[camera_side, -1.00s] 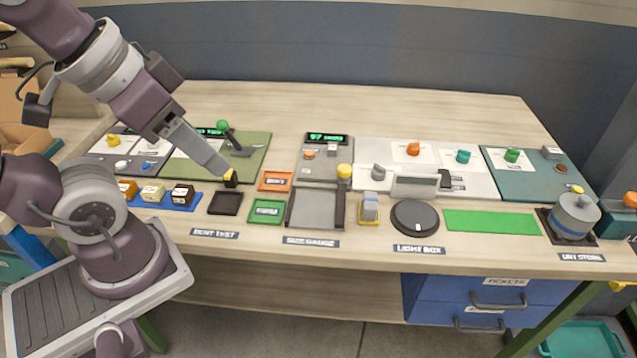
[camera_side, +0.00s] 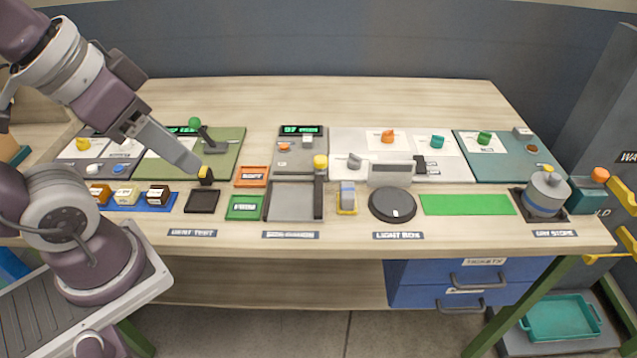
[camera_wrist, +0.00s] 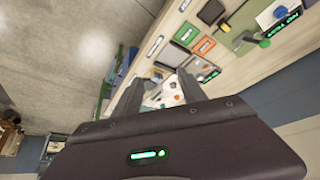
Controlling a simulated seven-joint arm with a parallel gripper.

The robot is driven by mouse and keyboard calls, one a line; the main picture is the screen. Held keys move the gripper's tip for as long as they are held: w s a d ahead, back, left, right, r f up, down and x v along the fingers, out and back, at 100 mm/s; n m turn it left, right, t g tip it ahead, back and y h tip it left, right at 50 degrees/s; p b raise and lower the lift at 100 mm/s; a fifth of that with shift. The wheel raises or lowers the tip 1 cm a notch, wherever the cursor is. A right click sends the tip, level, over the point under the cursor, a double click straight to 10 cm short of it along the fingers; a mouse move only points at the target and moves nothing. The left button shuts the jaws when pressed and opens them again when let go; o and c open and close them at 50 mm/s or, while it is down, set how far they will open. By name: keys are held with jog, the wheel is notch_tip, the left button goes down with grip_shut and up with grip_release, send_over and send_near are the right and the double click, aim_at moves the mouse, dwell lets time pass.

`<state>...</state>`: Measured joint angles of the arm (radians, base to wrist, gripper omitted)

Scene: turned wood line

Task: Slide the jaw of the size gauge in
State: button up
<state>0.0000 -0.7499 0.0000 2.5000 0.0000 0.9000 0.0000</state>
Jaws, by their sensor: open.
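The size gauge has a flat grey tray (camera_side: 290,200) in the middle of the bench. Its jaw is a dark upright bar (camera_side: 319,195) along the tray's right side, topped by a yellow knob (camera_side: 320,162). My gripper (camera_side: 205,175) is to the left of the gauge, above the bench near the black tray, clear of the jaw. In the wrist view my gripper (camera_wrist: 155,82) has its two dark fingers apart, with nothing held. The far fingertips are hard to make out.
The gauge's display (camera_side: 302,130) reads 97. An orange tray (camera_side: 251,177), a green tray (camera_side: 244,208) and a black tray (camera_side: 201,201) lie left of the gauge.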

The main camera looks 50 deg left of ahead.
jog(key=shift+o, duration=0.3)
jog(key=n+g, duration=0.6)
send_over(321, 158)
notch_tip(321, 158, down, 16)
jog(key=shift+r, duration=0.25)
notch_tip(321, 158, down, 7)
grip_shut()
jog(key=shift+r, duration=0.1)
